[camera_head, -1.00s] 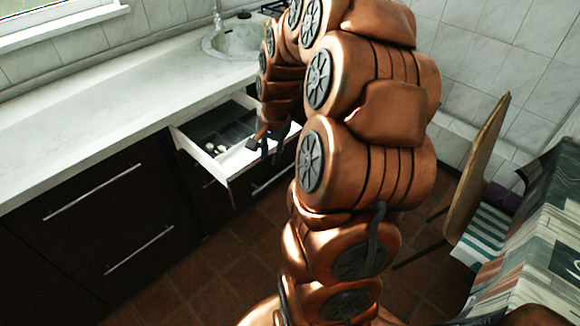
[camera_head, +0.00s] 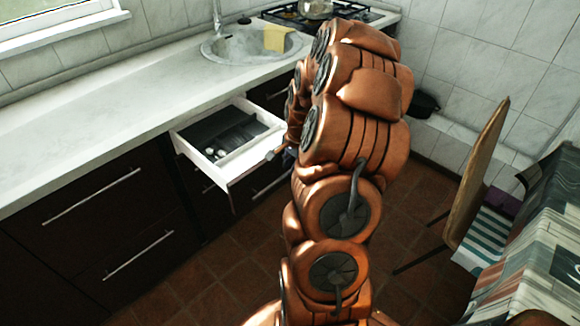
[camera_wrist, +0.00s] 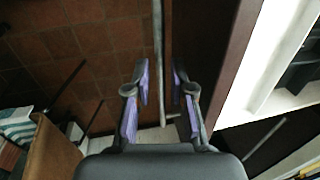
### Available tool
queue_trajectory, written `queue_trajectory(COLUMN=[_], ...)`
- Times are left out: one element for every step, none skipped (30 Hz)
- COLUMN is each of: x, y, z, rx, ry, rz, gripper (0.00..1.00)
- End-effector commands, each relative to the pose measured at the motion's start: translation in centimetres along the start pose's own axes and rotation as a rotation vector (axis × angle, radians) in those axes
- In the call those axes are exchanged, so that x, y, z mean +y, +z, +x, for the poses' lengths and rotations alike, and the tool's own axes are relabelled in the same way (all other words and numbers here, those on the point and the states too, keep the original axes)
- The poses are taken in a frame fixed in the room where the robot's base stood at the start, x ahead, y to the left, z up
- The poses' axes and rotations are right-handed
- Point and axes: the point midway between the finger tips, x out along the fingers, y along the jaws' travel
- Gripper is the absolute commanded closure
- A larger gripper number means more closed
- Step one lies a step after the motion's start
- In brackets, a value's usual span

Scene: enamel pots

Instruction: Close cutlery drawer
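The cutlery drawer (camera_head: 214,174) stands pulled out under the counter in the head view, with white sides and a dark cutlery tray (camera_head: 222,132) inside. In the wrist view its white wall (camera_wrist: 257,90) and dark front (camera_wrist: 218,60) are on the right. A thin grey handle bar (camera_wrist: 158,50) runs along that front. My gripper (camera_wrist: 159,75) is open, with one purple-padded finger on each side of the bar as seen from above. I cannot tell whether the fingers touch it. In the head view my arm hides most of the gripper, near the drawer's right front corner.
Closed dark drawers with bar handles (camera_head: 92,195) are left of the open one. A sink (camera_head: 245,47) and a stove (camera_head: 340,14) are on the counter beyond. A wooden chair (camera_head: 475,170) and a covered table (camera_head: 535,240) stand at right. The tiled floor (camera_head: 215,280) before the drawers is clear.

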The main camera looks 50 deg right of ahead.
Motion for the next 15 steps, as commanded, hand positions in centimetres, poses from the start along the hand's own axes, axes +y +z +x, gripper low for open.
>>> queue_trajectory(x=[0.1, 0.1, 0.0, 0.0, 0.0, 0.0, 0.0, 0.0, 0.0, 0.0, 0.0, 0.0, 0.0, 0.0, 0.0], y=[0.1, 0.1, 0.1, 0.1, 0.0, 0.0, 0.0, 0.0, 0.0, 0.0, 0.0, 0.0, 0.0, 0.0, 0.0], z=[0.5, 0.8, 1.1, 1.3, 1.5, 1.7, 1.8, 1.9, 1.9, 2.0, 2.0, 2.0, 1.9, 1.9, 1.9], rx=[-0.003, -0.002, -0.001, -0.001, 0.000, 0.001, 0.001, 0.001, 0.001, 0.001, 0.001, 0.002, 0.002, 0.001, 0.001], ry=[0.003, 0.003, 0.002, 0.001, 0.000, -0.001, -0.001, -0.001, -0.001, -0.002, -0.002, -0.002, -0.002, -0.001, -0.001], rz=[0.000, 0.000, -0.001, -0.001, -0.002, -0.002, -0.002, -0.002, -0.002, -0.002, -0.002, -0.002, -0.002, -0.002, -0.002], gripper=[0.77, 0.77, 0.77, 0.77, 0.77, 0.77, 0.77, 0.77, 0.77, 0.77, 0.77, 0.77, 0.77, 0.77, 0.78])
